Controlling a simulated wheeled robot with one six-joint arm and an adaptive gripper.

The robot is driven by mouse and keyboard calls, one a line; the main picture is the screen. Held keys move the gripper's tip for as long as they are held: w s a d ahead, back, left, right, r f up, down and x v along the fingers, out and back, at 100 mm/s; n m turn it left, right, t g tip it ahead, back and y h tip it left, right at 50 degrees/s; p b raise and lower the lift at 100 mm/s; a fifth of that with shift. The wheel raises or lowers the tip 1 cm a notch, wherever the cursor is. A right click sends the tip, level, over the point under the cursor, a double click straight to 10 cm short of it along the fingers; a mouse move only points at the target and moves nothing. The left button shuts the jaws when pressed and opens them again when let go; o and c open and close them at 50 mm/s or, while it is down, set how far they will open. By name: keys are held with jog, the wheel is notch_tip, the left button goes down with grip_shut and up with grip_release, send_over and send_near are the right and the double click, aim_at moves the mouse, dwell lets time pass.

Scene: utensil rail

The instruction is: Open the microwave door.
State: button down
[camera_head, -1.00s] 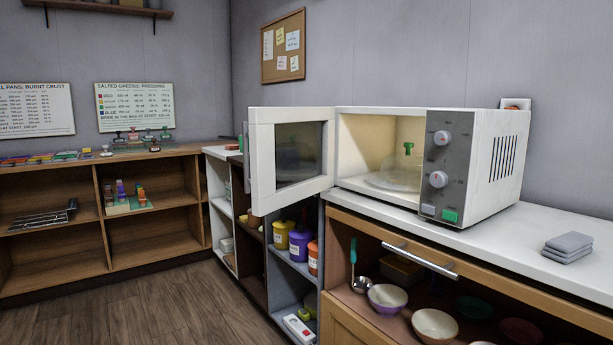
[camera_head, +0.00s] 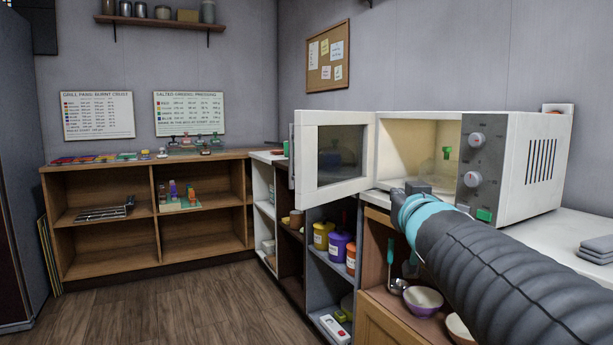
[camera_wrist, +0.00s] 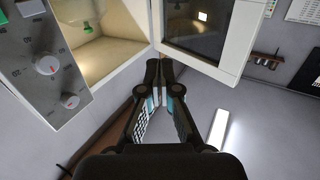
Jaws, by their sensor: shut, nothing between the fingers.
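The white microwave (camera_head: 520,165) stands on the counter at the right in the head view. Its door (camera_head: 332,160) stands wide open, swung out to the left, with the lit inside showing. A clear dome with a green knob (camera_head: 447,153) is inside. In the wrist view the microwave's control panel (camera_wrist: 42,60) is at the left and the open door (camera_wrist: 208,35) at the upper right. My gripper (camera_wrist: 165,65) is shut and empty, its tips near the lower edge of the door by the hinge side. I cannot tell whether they touch it.
Below the counter are shelves with a yellow pot (camera_head: 322,235), a purple pot (camera_head: 340,248) and bowls (camera_head: 423,301). Folded grey cloths (camera_head: 597,248) lie on the counter at the right. The wooden floor (camera_head: 190,305) at the left is clear.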

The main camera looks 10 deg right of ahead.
jog(key=w+a+r+n+t+y+b, duration=0.1)
jog(key=w+r+n+t+y, duration=0.2)
jog(key=w+r+n+y, duration=0.3)
jog(key=n+g+y+b, duration=0.1)
jog(key=n+g+y, duration=0.5)
jog(key=y, duration=0.4)
send_near(303, 167)
jog(key=shift+m+g+h, duration=0.3)
jog(key=shift+m+g, duration=0.2)
jog(key=shift+m, duration=0.2)
jog(key=x, duration=0.1)
jog(key=b+x, duration=0.1)
jog(key=x, duration=0.2)
jog(key=shift+w+r, duration=0.3)
jog(key=shift+r, duration=0.1)
